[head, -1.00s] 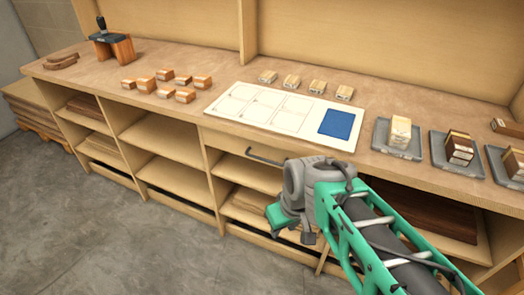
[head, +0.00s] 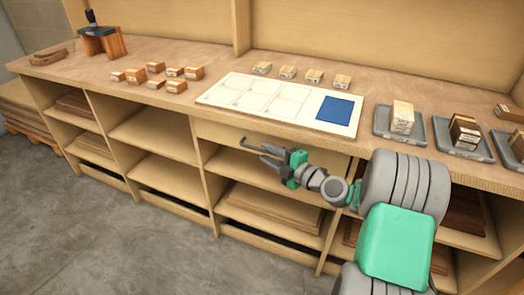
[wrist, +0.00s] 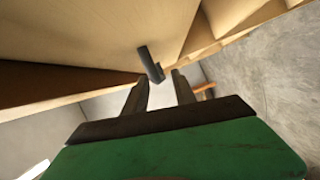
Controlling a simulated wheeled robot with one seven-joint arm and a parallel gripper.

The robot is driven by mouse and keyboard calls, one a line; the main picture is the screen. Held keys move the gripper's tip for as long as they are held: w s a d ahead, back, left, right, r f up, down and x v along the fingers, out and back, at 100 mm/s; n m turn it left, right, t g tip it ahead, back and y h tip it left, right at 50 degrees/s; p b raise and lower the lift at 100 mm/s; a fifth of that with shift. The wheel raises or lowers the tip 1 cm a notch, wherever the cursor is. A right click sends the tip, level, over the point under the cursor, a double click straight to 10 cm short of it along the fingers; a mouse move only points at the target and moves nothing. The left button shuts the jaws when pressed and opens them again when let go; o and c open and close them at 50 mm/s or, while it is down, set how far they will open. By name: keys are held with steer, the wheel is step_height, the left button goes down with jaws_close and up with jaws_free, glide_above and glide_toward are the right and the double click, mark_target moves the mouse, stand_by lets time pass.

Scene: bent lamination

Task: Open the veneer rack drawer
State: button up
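The veneer rack drawer (head: 222,132) is a pale wood front under the worktop, in the middle bay of the bench. It looks shut. Its dark bar handle (head: 258,150) runs along the front, and its right part is close to my gripper. My gripper (head: 268,156) is in front of the drawer with its fingers pointing left toward the handle. In the wrist view the two dark fingers (wrist: 162,90) are apart, and the handle (wrist: 151,64) shows just beyond the tips, near the gap. I cannot tell whether they touch.
The worktop above carries a white board (head: 228,92) with a blue square, several small wood blocks (head: 167,71) and grey trays (head: 398,132). Open shelves (head: 262,178) lie below the drawer. The grey floor (head: 130,250) in front is clear.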

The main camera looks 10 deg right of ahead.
mark_target(262, 150)
steer(key=shift+x, duration=1.6)
steer(key=shift+c, duration=0.3)
jaws_close()
